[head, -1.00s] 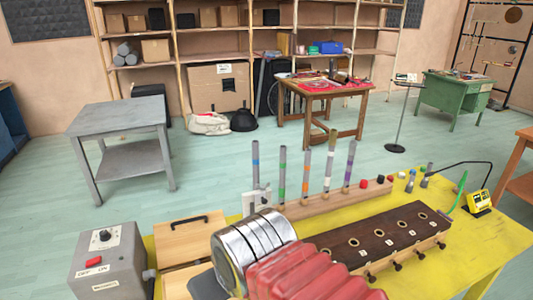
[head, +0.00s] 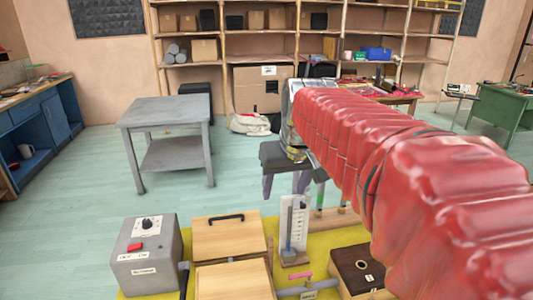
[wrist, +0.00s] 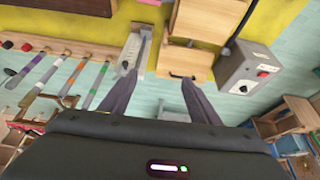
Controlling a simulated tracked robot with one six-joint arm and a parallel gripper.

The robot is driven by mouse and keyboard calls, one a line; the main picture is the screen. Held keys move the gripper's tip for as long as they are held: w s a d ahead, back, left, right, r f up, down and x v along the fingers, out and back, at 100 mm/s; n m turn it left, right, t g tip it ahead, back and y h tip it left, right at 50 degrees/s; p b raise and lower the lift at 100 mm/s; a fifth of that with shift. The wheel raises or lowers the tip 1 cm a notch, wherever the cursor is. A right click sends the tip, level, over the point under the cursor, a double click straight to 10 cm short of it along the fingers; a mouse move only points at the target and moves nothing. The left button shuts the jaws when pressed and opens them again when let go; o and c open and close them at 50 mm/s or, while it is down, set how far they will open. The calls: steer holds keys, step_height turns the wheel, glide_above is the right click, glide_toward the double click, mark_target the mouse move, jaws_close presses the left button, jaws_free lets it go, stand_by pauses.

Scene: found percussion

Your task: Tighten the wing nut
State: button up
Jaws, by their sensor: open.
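My gripper (head: 286,188) hangs from my red-sleeved arm in the head view, above the far edge of the yellow table. Its two purplish fingers are apart, with nothing between them. In the wrist view my gripper (wrist: 157,80) also shows its fingers spread and empty. I cannot make out a wing nut in either view.
A grey switch box (head: 147,256) and a wooden box with a black handle (head: 228,236) stand on the yellow table (head: 335,240). Several coloured-band tubes (wrist: 62,80) stand in a wooden rail beside the stand. A grey side table (head: 165,112) stands behind, with open floor around it.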

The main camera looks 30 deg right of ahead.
steer(key=w+d+r+m, duration=0.1)
steer(key=w+d, duration=0.5)
steer(key=d, duration=0.5)
steer(key=shift+d+r, duration=0.3)
steer(key=shift+d, duration=0.05)
steer(key=shift+f, duration=0.1)
steer(key=x, duration=1.3)
steer(key=shift+d+f, duration=0.3)
steer(key=shift+f, duration=0.05)
steer(key=shift+s, duration=0.15)
steer(key=shift+c, duration=0.5)
steer(key=shift+h, duration=0.3)
steer(key=c, duration=1)
steer(key=shift+o, duration=0.2)
steer(key=shift+m+g, duration=0.3)
steer(key=shift+m, duration=0.1)
